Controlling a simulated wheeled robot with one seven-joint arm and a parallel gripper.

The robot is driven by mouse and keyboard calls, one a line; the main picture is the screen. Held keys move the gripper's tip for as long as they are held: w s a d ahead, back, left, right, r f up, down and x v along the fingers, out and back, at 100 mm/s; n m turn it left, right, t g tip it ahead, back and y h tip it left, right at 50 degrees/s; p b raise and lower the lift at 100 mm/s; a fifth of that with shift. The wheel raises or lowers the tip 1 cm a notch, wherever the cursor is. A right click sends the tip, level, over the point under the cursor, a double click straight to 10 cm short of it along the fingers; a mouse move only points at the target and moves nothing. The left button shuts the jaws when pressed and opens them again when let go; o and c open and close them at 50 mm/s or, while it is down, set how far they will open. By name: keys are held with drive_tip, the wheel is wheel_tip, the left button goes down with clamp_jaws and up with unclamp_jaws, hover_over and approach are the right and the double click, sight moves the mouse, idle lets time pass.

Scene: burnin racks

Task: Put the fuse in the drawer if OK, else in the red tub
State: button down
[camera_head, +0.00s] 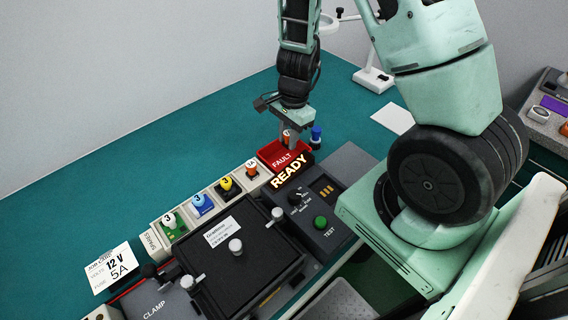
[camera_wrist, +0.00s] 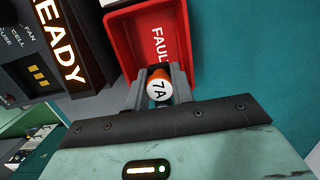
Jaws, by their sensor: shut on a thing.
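My gripper (camera_head: 288,143) is shut on an orange fuse (camera_head: 286,134) with a white cap. In the wrist view, my gripper (camera_wrist: 157,85) grips the fuse (camera_wrist: 159,87), whose cap reads 7A. The red tub (camera_head: 268,153) is marked FAULT and stands behind the READY sign. In the wrist view the red tub (camera_wrist: 122,35) lies at the fuse, around its near end. I cannot tell how far the fuse is above the tub floor. I cannot make out the drawer for certain.
A spares rack (camera_head: 155,238) holds several coloured fuses. The tester (camera_head: 345,165) has a lit READY sign (camera_head: 291,170) and a green TEST button (camera_head: 320,222). A black lidded fixture (camera_head: 250,260) stands in front. A job card (camera_head: 112,266) reads 12 V, 5A. A blue-capped part (camera_head: 316,133) stands beyond the tub.

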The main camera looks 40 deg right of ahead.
drive_tip(key=shift+f+b, duration=0.45)
drive_tip(key=shift+f, duration=0.45)
drive_tip(key=c, duration=1.1)
unclamp_jaws()
drive_tip(key=shift+r, duration=0.1)
drive_tip(key=r+p, duration=0.1)
drive_tip(key=r, duration=0.4)
drive_tip(key=d+r+p, duration=0.1)
drive_tip(key=r, duration=0.5)
drive_tip(key=d+r+p, duration=0.1)
drive_tip(key=r, duration=0.5)
drive_tip(key=shift+r, duration=0.1)
